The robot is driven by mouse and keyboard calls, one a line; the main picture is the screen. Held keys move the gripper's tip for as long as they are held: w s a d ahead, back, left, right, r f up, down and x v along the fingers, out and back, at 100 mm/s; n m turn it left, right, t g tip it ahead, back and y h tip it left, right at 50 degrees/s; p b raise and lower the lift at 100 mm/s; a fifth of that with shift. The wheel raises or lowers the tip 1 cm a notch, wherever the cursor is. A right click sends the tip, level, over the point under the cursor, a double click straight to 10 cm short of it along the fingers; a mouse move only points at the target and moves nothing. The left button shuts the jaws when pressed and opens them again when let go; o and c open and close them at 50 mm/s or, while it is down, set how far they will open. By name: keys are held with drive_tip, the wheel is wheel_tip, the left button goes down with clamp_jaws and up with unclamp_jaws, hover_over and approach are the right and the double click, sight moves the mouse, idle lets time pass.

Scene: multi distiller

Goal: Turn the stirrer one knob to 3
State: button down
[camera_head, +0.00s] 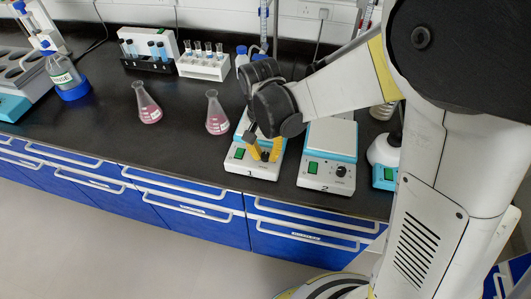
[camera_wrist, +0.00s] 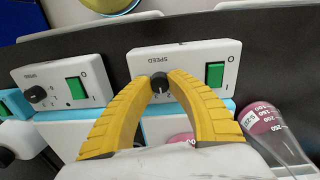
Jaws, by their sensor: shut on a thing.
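Stirrer one (camera_head: 240,167) is a white and blue unit marked 1 on the bench's front edge in the head view. Its front panel (camera_wrist: 192,58) fills the middle of the wrist view upside down, with a green switch (camera_wrist: 214,74) beside the knob. My gripper (camera_head: 265,155) is at the panel from above. In the wrist view, the yellow fingers (camera_wrist: 161,80) are shut on the small dark knob (camera_wrist: 159,84), one on each side. The fingers partly hide the dial marks, so I cannot read the setting.
Stirrer two (camera_head: 330,140) stands close on the right, with its own knob (camera_head: 341,171). Two conical flasks with pink liquid (camera_head: 149,110) (camera_head: 217,117) stand on the bench to the left. Test tube racks (camera_head: 204,67) stand at the back. Blue drawers (camera_head: 190,222) lie below the bench edge.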

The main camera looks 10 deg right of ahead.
sight(264, 154)
drive_tip(key=shift+m, duration=2.2)
drive_tip(key=c, duration=1.5)
unclamp_jaws()
drive_tip(key=shift+r, duration=0.1)
drive_tip(key=r, duration=1.1)
drive_tip(key=shift+w+a+r, duration=0.2)
drive_tip(key=shift+a+r, duration=0.05)
drive_tip(key=shift+r, duration=0.15)
